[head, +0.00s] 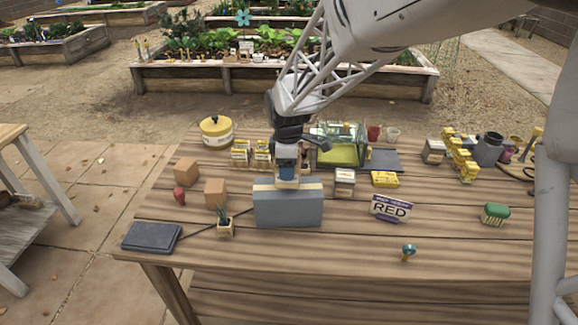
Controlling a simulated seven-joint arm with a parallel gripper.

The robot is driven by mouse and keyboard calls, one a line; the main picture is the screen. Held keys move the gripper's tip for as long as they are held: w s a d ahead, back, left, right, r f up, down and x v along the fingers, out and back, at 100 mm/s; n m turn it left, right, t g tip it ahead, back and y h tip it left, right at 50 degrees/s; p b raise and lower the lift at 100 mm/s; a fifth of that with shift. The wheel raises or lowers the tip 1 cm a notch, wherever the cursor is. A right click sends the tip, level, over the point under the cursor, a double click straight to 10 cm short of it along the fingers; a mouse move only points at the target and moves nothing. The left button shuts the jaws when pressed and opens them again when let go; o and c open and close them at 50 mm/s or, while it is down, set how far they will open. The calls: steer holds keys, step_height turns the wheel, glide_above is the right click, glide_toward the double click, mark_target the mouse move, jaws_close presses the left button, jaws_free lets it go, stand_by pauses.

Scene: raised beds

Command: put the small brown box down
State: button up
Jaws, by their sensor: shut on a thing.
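My gripper (287,178) points down at the middle of the wooden table, at the top of a blue-grey block. It is shut on a small tan-brown thing, which I take for the small brown box (288,184). The fingers hide most of it, and I cannot tell whether it touches the block or table. The blue-grey block (288,209) stands in front, with a tan strip along its top. Two other brown boxes, one farther back (186,172) and one nearer (215,193), stand apart to the left on the wooden table (340,245).
A potted plant (225,226) and a dark flat case (151,237) are at front left. A glass case (341,146) is behind. The table's front middle is clear.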

steer(key=shift+f, duration=0.9)
steer(key=shift+f, duration=0.1)
steer(key=o, duration=1)
step_height(320, 180, up, 12)
steer(key=shift+r, duration=0.1)
stand_by(0.5)
